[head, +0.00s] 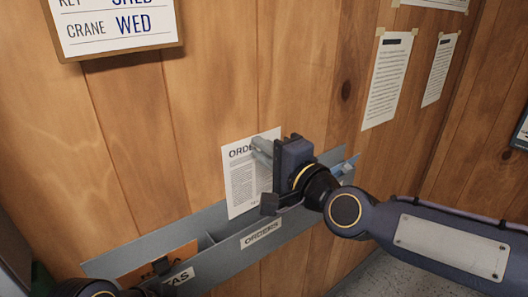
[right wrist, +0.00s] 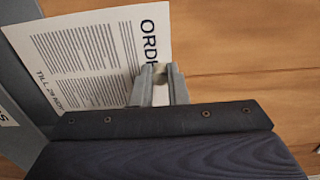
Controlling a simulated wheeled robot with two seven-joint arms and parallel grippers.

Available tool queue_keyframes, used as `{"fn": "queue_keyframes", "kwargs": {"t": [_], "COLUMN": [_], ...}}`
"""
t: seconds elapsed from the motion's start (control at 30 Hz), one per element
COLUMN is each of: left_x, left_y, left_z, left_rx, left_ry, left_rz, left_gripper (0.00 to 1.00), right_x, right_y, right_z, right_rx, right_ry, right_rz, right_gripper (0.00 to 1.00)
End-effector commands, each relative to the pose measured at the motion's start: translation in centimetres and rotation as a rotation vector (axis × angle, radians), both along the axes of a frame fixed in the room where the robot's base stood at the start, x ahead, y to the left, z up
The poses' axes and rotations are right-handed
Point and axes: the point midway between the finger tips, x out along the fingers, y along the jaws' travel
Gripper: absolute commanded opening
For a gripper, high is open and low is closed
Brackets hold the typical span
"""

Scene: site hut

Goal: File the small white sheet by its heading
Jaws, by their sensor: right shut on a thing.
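The small white sheet (head: 243,182) is upright against the wood wall, its heading starting "ORDE" and the rest covered by my gripper. My right gripper (head: 264,150) is shut on its upper right edge; the right wrist view shows the fingers (right wrist: 160,88) on the sheet (right wrist: 95,60) beside the heading. The sheet's foot is at that pocket's opening; I cannot tell how deep. Part of my left arm shows at the bottom left; its jaws are not clear.
The rack's left pocket, its label partly hidden and ending in "AS", holds an orange sheet (head: 140,275). A framed board (head: 115,25) hangs at the upper left. Taped notices (head: 388,80) hang on the right. The wall above the rack is otherwise bare.

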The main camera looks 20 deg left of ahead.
Motion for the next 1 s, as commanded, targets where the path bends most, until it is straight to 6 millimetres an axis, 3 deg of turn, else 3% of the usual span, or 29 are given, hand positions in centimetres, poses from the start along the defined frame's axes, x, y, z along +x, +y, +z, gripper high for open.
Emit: {"fn": "queue_keyframes", "kwargs": {"t": [1.0], "left_x": [0.0], "left_y": [0.0], "left_z": [-1.1], "left_rx": [0.0], "left_ry": [0.0], "left_rz": [0.0], "left_gripper": [0.36], "right_x": [0.0], "right_y": [0.0], "right_z": [-0.5], "right_rx": [0.0], "right_ry": [0.0], "right_rz": [0.0], "right_gripper": [0.0]}}
